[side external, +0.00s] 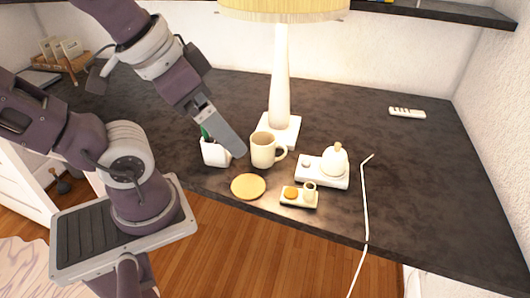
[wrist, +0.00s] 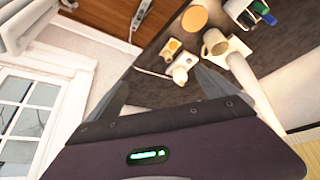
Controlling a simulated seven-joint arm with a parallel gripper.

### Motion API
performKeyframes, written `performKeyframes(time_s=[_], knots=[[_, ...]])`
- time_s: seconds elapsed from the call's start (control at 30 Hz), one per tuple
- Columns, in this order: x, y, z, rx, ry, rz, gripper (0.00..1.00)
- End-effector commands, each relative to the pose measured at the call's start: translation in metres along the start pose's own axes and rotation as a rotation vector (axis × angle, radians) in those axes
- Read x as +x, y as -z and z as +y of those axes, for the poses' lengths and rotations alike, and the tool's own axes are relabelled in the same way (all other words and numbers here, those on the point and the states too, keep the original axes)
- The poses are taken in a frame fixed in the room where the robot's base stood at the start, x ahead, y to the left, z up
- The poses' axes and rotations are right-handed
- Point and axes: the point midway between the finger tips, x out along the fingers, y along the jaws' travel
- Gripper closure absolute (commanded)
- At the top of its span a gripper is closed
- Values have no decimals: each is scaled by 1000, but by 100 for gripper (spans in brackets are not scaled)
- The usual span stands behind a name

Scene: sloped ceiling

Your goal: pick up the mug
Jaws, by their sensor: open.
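A cream mug (side external: 262,151) stands upright on the dark desk, its handle toward the right, in front of the lamp base. It also shows in the wrist view (wrist: 213,44), near the top and right of centre. My gripper (side external: 238,152) is just left of the mug in the side view, above the desk, pointing down and to the right. In the wrist view my gripper (wrist: 163,78) has its two fingers spread wide with nothing between them. The mug lies beyond the right finger there. Whether a finger touches the mug I cannot tell.
A white pen holder (side external: 215,155) stands beside the gripper. A yellow disc (side external: 248,187), a small tray (side external: 298,203) with a little cup, and a white base (side external: 313,180) with a rounded pot lie near the mug. A tall lamp (side external: 280,85) rises behind. The desk's right side is mostly clear.

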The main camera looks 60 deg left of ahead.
Motion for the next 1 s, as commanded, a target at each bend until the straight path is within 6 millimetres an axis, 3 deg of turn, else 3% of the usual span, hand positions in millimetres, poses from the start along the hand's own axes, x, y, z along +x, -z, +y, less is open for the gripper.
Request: performKeyframes(time_s=[0.17, 0.27, 0.47, 0.6, 0.8, 0.9, 1.0], knots=[[6, 3, -6, 40, 22, -49, 4], [28, 11, -25, 177, 96, -203, 4], [102, 36, -80, 628, 295, -598, 4], [168, 52, -113, 991, 425, -852, 4], [260, 64, -141, 1486, 573, -1121, 4], [289, 65, -146, 1638, 613, -1186, 4], [302, 64, -149, 1706, 630, -1213, 4]])
